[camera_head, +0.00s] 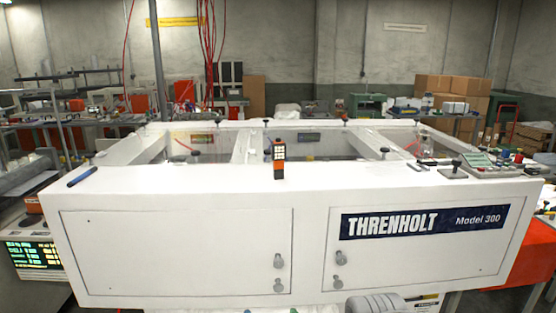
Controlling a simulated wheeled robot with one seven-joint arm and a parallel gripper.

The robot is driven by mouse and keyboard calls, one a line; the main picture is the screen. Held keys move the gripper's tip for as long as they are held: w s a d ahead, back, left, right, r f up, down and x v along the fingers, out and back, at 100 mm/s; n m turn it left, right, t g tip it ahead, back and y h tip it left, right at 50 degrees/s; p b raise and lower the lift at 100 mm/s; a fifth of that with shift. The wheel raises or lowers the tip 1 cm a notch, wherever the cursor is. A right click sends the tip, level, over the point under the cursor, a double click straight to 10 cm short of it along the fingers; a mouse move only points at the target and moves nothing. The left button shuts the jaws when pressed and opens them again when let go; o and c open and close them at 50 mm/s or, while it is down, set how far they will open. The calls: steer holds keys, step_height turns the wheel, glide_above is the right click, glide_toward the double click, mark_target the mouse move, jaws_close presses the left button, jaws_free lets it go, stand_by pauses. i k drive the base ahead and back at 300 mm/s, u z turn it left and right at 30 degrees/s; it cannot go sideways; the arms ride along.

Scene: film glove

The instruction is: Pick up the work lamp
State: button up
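The work lamp (279,158) appears to be the small upright orange and black block with a grid of pale squares on its front. It stands near the middle of the front ledge of the large white machine (180,215). Nothing touches it from the front or sides. A grey rounded shape at the bottom edge of the view may be part of my arm. No fingers of my gripper show.
A blue marker (82,176) lies at the ledge's left end. A control panel (488,165) with knobs and buttons and a small clear container (426,146) are at the right. Open frame bays lie behind the lamp. The ledge beside the lamp is mostly clear.

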mark_target(278, 148)
steer(key=z, duration=1.35)
steer(key=i, duration=1.25)
steer(key=u, duration=3.6)
